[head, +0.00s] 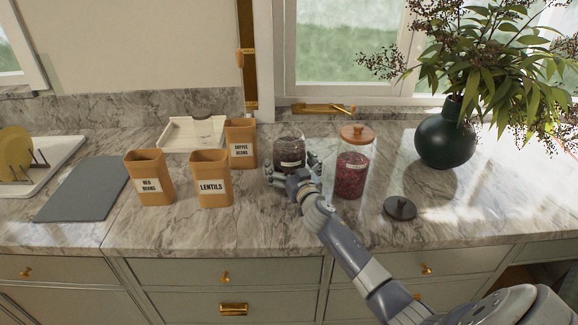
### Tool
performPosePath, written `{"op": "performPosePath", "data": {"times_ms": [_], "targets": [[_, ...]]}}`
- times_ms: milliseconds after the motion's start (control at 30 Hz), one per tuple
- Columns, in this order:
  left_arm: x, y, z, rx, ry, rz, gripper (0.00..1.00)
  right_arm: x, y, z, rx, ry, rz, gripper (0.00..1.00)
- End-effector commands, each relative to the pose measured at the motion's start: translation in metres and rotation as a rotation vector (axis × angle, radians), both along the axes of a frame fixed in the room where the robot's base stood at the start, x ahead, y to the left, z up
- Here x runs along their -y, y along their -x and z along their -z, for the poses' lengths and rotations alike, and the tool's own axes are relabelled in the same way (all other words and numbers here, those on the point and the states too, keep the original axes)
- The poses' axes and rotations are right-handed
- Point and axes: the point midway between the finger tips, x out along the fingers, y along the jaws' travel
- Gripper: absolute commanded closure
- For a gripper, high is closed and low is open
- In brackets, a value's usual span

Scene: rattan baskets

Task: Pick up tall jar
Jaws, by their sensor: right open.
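Two glass jars stand on the marble counter. One jar (289,147) holds dark contents, has a small label and shows no lid. The other jar (351,176) holds red beans, has a wooden lid and stands to its right. Which one is called the tall jar I cannot tell for sure. My right gripper (293,168) is open at the front of the dark-filled jar, with fingers to its left and right. It hides the jar's lower part, and whether it touches the glass I cannot tell. My left gripper is not in view.
Orange canisters for red beans (149,178), lentils (211,180) and coffee beans (241,144) stand to the left. A dark round lid (400,208) lies at the right front. A dark vase (444,140) with foliage stands at the right. A pale tray (178,134) is behind.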

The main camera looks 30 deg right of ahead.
Motion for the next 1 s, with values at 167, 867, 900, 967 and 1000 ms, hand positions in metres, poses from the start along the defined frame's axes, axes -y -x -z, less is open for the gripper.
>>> {"op": "performPosePath", "data": {"times_ms": [167,867,900,967,1000], "targets": [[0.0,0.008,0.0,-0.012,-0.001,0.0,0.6,0.001,-0.003,0.0,-0.001,0.0,0.0,0.0],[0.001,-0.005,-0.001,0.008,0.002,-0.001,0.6,0.001,-0.003,-0.005,0.008,0.001,-0.001,0.8],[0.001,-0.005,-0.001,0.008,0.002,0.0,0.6,0.001,-0.003,-0.005,0.008,0.001,-0.001,0.8],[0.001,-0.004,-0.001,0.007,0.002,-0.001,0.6,0.001,-0.003,-0.006,0.008,0.002,-0.001,0.8],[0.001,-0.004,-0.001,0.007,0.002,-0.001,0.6,0.001,-0.003,-0.007,0.008,0.001,-0.002,0.8]]}}
